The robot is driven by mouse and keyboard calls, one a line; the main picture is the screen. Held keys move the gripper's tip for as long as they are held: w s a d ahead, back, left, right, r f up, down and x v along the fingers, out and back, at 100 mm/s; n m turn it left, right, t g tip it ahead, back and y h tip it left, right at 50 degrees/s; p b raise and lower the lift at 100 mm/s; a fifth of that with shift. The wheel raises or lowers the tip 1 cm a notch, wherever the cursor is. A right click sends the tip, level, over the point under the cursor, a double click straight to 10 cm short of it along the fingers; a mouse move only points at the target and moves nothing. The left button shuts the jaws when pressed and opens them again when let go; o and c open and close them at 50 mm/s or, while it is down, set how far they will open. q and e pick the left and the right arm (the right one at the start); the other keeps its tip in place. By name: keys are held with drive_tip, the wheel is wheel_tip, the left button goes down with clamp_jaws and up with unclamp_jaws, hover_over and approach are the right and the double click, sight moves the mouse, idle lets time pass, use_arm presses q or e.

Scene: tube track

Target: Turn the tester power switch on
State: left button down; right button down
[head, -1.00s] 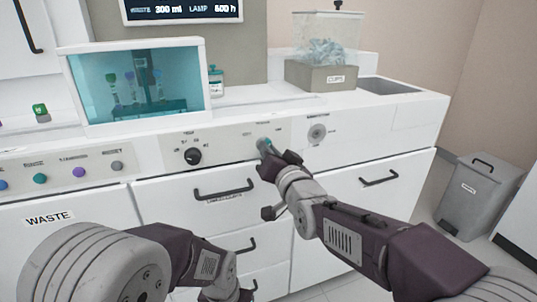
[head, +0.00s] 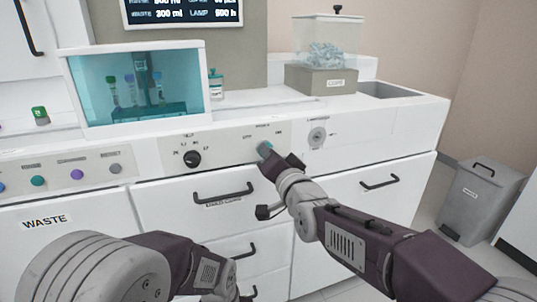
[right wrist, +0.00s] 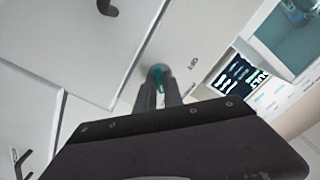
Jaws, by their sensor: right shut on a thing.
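The power switch is a small teal knob (head: 265,149) on the white front panel, with small lettering on either side of it. My right gripper (head: 269,156) reaches it from the lower right and is shut on it. In the right wrist view the two fingers (right wrist: 158,92) close around the teal knob (right wrist: 158,76). The fingers hide part of the knob, so I cannot tell which side it points to. My left arm shows at the bottom left, but its gripper tips are not in view.
A black selector dial (head: 192,159) sits left of the switch, and a round keyed lock (head: 317,137) sits to its right. Drawers with black handles (head: 222,191) lie below the panel. A blue-windowed tube chamber (head: 140,85) stands above. A grey bin (head: 481,200) stands at the right.

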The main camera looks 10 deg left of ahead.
drive_tip(key=c, duration=1.5)
unclamp_jaws()
drive_tip(key=shift+o, duration=0.2)
drive_tip(key=p+v, duration=0.2)
drive_tip(key=v, duration=0.7)
